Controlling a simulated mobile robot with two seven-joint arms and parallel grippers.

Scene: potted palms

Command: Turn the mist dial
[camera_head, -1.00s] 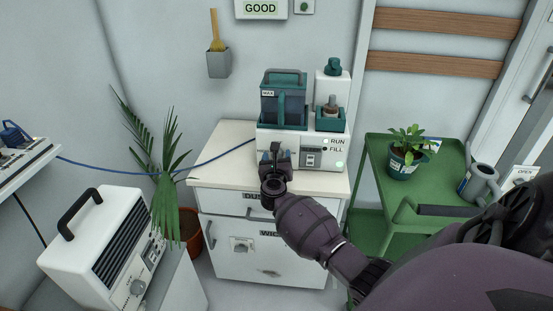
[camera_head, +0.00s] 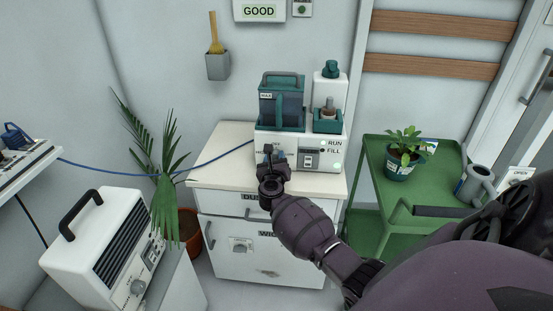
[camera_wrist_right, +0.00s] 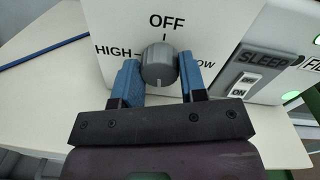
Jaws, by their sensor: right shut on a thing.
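The mist dial is a round grey knob (camera_wrist_right: 160,66) on the front of a white mist machine (camera_head: 312,162) with a teal tank. In the right wrist view, OFF stands above the knob, HIGH to its left and a partly covered LOW to its right. A pale mark shows on the knob's lower face, pointing roughly down in the picture. My right gripper (camera_wrist_right: 163,80) has its blue fingers on both sides of the knob, shut on it. In the head view the right gripper (camera_head: 270,160) hides the dial. My left gripper is out of view.
A grey SLEEP switch (camera_wrist_right: 250,80) sits right of the dial. The machine stands on a white cabinet (camera_head: 222,160). A green cart (camera_head: 375,165) with a potted plant and watering can stands right. A blue cable (camera_head: 120,172) runs from the left. A white heater (camera_head: 100,245) stands front left.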

